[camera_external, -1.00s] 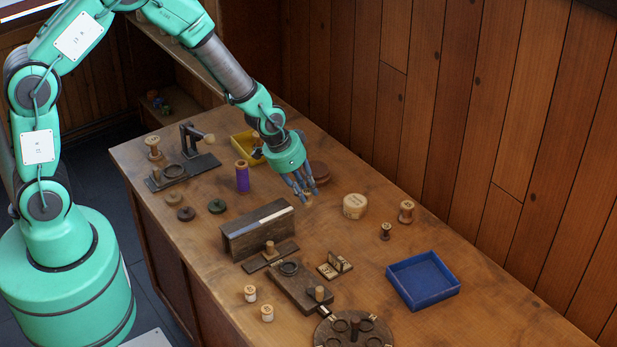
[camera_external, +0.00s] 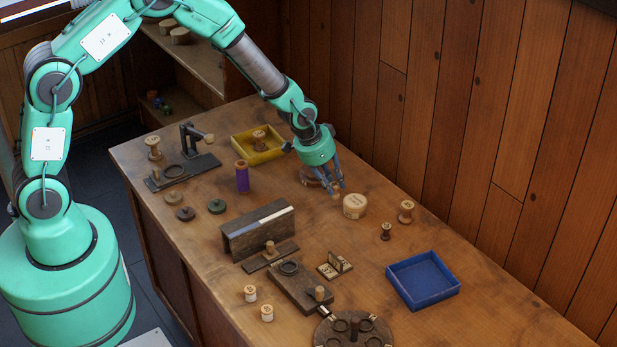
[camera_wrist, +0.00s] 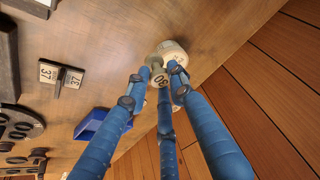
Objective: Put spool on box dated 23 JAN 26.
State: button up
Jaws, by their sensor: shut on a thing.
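My gripper (camera_external: 334,190) is shut on a small wooden spool and holds it above the table, just left of a round cream box. The held spool also shows in the wrist view (camera_wrist: 160,79), between my blue fingers (camera_wrist: 162,76), with a dark number on its pale end. The round cream box (camera_external: 354,206) has writing on its lid, too small to read. In the wrist view the box (camera_wrist: 174,50) lies just beyond the fingertips, partly hidden by them. A reddish-brown round box (camera_external: 311,178) stands behind my gripper, partly hidden. No date is legible on either box.
Two spools (camera_external: 406,211) (camera_external: 386,231) stand right of the cream box. A blue tray (camera_external: 424,280) is at the front right. A yellow tray (camera_external: 258,152) is at the back. A dark wooden rack (camera_external: 258,232) and number cards (camera_external: 334,266) stand nearer. Bare table lies between.

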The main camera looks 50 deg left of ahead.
jog(key=w, duration=0.5)
jog(key=w+d, duration=0.1)
jog(key=w, duration=0.1)
jog(key=shift+w+f, duration=0.15)
jog(key=shift+f, duration=0.2)
jog(key=shift+f, duration=0.1)
jog(key=shift+f+p, duration=0.3)
jog(key=shift+f, duration=1.35)
jog(key=shift+f, duration=0.25)
jog(key=o, duration=0.7)
jog(key=shift+r, duration=0.1)
jog(key=shift+o, duration=0.2)
jog(key=shift+r, duration=0.2)
